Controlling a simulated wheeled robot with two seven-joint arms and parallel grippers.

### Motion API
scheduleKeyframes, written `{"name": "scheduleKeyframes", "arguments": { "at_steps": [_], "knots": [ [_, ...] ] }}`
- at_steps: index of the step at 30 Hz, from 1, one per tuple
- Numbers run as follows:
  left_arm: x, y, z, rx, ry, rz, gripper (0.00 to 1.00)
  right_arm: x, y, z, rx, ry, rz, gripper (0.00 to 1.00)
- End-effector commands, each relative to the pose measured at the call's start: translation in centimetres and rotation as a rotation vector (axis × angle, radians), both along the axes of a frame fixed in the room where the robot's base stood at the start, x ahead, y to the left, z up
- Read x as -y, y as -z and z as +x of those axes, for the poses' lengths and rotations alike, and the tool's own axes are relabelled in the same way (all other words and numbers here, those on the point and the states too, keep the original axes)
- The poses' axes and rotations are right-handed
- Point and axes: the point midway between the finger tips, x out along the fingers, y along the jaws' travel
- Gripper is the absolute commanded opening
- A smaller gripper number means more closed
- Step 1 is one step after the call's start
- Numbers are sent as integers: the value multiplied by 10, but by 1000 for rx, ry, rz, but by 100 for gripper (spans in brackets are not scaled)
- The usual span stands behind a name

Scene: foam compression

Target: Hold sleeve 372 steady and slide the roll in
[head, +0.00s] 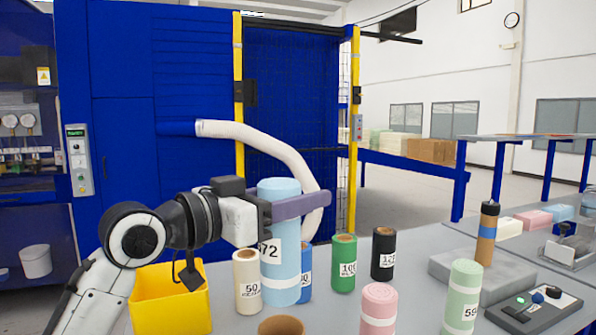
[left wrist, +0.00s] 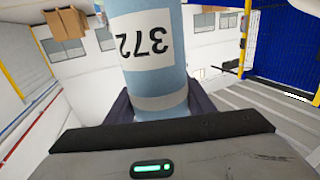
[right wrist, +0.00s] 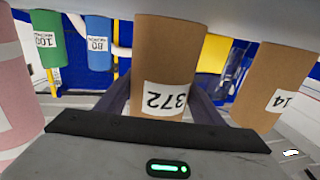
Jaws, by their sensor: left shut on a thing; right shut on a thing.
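The light blue foam roll (head: 280,250) stands upright in the head view, a white label ending in 72 on it. In the left wrist view its label on the roll (left wrist: 150,40) reads 372. My left gripper (head: 285,207) is shut around its upper part. I cannot tell whether its lower end touches the table. In the right wrist view the brown cardboard sleeve (right wrist: 168,60), labelled 372, is between the fingers of my right gripper (right wrist: 158,105), which is shut on it. The right gripper is outside the head view. The roll is not visible inside the sleeve.
Another brown sleeve (right wrist: 275,85), labelled 14, stands beside the held one. A brown rim (head: 281,326) shows at the bottom edge; I cannot tell whose. Cream (head: 247,280), green (head: 344,262), black (head: 383,254) and pink (head: 378,308) rolls stand close around. A yellow bin (head: 170,300) is left.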

Motion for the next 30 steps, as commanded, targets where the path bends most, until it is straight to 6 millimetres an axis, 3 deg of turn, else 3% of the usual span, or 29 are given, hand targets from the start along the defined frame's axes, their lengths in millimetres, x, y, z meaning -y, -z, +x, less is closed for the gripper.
{"name": "scheduleKeyframes", "arguments": {
  "at_steps": [17, 30],
  "knots": [
    [0, 43, 0, -1, 0, 0, 16, 0, 0, 0, -1, 0, 0, 37],
    [0, 45, 0, 1, 0, 1, 16, 0, 0, 0, -1, 0, 0, 37]
  ]
}}
